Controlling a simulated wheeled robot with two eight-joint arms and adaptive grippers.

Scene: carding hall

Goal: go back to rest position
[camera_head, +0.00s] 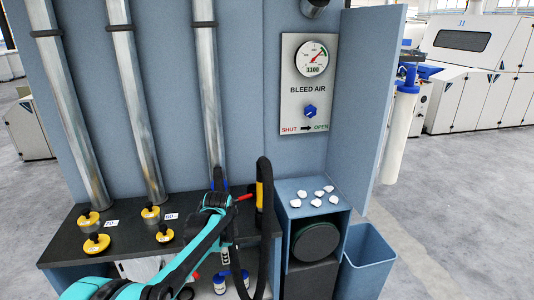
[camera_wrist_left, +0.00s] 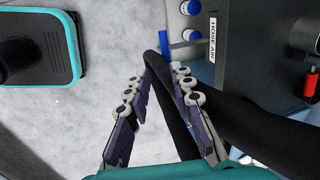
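My left arm comes in from the lower left in the head view, and its gripper (camera_head: 225,254) points down in front of the dark bench. In the left wrist view the two fingers of my left gripper (camera_wrist_left: 160,82) stand apart with a clear gap. A black hose (camera_wrist_left: 154,68) shows in and behind this gap; I see no finger closed on it. A thick black hose with a yellow band (camera_head: 262,192) hangs just right of the arm in the head view. My right gripper is in neither view.
The dark bench (camera_head: 62,247) carries several yellow-capped fittings (camera_head: 97,243). A blue cabinet (camera_head: 286,193) with white lumps on top and a blue bin (camera_head: 369,258) stand right. Blue-capped bottles (camera_head: 246,279) sit below the arm. A gauge panel (camera_head: 309,72) is above. Open floor lies right.

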